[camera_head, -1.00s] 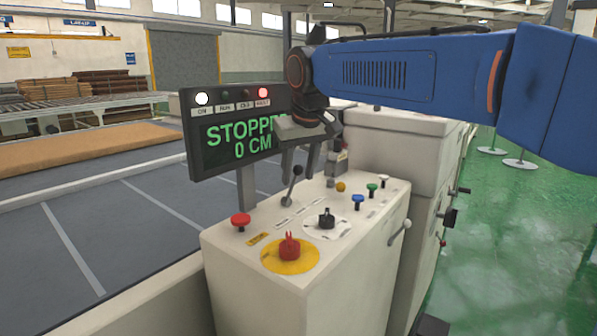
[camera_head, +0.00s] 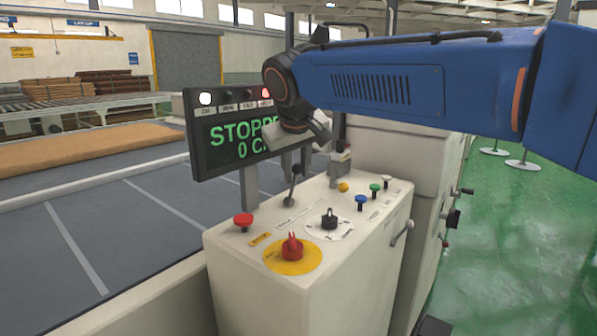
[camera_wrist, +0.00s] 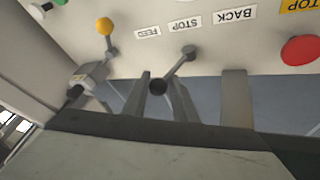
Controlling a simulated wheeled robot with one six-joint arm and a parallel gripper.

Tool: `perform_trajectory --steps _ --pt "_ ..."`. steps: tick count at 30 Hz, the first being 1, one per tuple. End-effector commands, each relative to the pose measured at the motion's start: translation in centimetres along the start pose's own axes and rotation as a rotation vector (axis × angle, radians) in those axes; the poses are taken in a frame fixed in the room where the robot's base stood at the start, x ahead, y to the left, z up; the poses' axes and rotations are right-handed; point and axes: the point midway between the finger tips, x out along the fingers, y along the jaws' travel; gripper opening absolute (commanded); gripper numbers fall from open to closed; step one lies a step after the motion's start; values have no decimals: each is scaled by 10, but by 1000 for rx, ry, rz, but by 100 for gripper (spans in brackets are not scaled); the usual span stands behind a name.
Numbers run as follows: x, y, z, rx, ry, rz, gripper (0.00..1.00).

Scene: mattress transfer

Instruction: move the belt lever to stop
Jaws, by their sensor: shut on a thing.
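The belt lever (camera_head: 293,184) is a thin grey rod with a dark ball, standing on top of the cream control console (camera_head: 255,277). In the wrist view the belt lever's shaft (camera_wrist: 175,68) rises from a pivot near the STOP label (camera_wrist: 185,25), between the FEED label (camera_wrist: 147,32) and BACK label (camera_wrist: 235,16). Its ball lies between the fingers of my gripper (camera_wrist: 158,94). My gripper is shut on the lever and also shows in the head view (camera_head: 295,162). The display (camera_head: 215,160) reads "STOPP…" and "0 C…"; my gripper hides the rest.
A red mushroom button (camera_head: 243,221), a red rotary switch (camera_head: 292,247), a black knob (camera_head: 329,218) and a yellow-ball lever (camera_wrist: 104,26) stand close by on the console. The display post (camera_head: 249,186) rises just beside the lever. Green floor lies at the right.

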Motion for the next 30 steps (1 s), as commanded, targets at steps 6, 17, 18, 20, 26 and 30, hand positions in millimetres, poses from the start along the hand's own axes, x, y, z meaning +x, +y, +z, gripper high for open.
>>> perform_trajectory --steps 6,17,18,20,26,30 --pt "-9 -9 5 -55 69 133 0" --pt "-16 -19 9 -112 153 290 0" --pt "-16 -20 9 -115 159 300 0" --pt "-17 -21 9 -120 165 312 0" --pt "-18 -22 10 -125 176 333 0" --pt "-18 -22 10 -126 177 335 0"
